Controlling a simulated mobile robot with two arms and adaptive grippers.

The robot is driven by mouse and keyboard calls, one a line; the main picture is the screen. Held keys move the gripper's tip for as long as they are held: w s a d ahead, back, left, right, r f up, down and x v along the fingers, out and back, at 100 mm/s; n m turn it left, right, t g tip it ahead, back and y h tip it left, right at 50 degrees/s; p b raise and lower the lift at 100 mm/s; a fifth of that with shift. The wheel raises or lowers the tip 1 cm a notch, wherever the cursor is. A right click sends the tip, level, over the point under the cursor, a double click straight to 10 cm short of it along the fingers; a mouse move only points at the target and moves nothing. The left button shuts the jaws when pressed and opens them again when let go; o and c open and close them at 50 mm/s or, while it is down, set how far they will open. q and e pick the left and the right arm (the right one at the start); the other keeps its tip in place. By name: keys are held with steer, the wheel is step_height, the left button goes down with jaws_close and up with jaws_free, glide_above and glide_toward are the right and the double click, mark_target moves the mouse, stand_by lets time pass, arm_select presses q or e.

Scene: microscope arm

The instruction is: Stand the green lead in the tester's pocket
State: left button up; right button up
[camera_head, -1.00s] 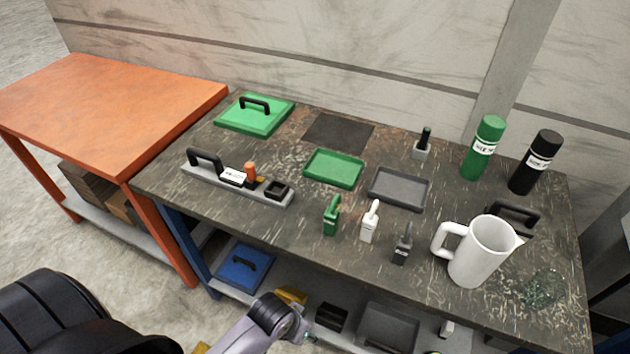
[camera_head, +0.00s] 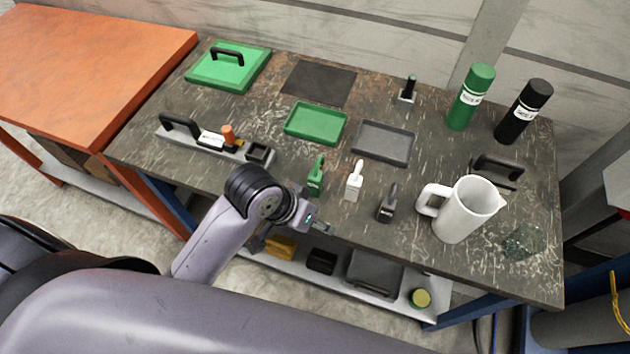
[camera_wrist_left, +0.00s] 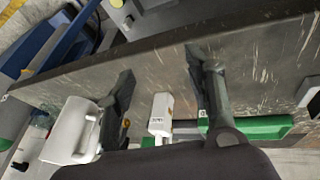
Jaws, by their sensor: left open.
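The green lead (camera_head: 316,178) stands upright on the bench, near the front edge, left of the white lead. The tester (camera_head: 190,137) is a long grey base with a black handle, a white label, an orange knob (camera_head: 228,134) and a black open-topped pocket (camera_head: 260,153) at its right end. My left gripper (camera_head: 322,226) is at the bench's front edge, short of the green lead, open and empty. In the left wrist view its two fingers (camera_wrist_left: 163,95) are apart, with the white lead (camera_wrist_left: 160,117) showing between them. The right finger partly hides green there. My right gripper is not in view.
A dark grey lead (camera_head: 387,205) and a white jug (camera_head: 464,210) stand to the right of the white lead (camera_head: 353,181). Behind are a green tray (camera_head: 290,126) and a grey tray (camera_head: 383,157). Bench surface between the green lead and the pocket is clear.

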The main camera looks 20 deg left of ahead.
arm_select(q)
steer(key=shift+m+g+h, duration=0.3)
steer(key=shift+g, duration=0.1)
steer(key=w+d+r, duration=0.1)
steer(key=w, duration=0.1)
steer(key=w+d+r, duration=0.1)
steer(key=d+r, duration=0.1)
steer(key=shift+w+d+r, duration=0.1)
steer(key=shift+w+r, duration=0.05)
steer(key=shift+w, duration=0.2)
step_height(320, 180, up, 5)
steer(key=w+g, duration=0.1)
steer(key=w, duration=0.2)
step_height(320, 180, up, 9)
steer(key=n+g+y, duration=0.2)
steer(key=n+y, duration=0.1)
steer(key=y, duration=0.1)
glide_above(315, 175)
steer(key=f+p, duration=0.2)
steer(key=f, duration=1)
steer(key=shift+d, duration=0.2)
steer(key=f, duration=0.2)
steer(key=f+p, duration=0.1)
steer(key=f, duration=0.1)
steer(key=shift+a+f, duration=0.2)
steer(key=shift+f, duration=0.45)
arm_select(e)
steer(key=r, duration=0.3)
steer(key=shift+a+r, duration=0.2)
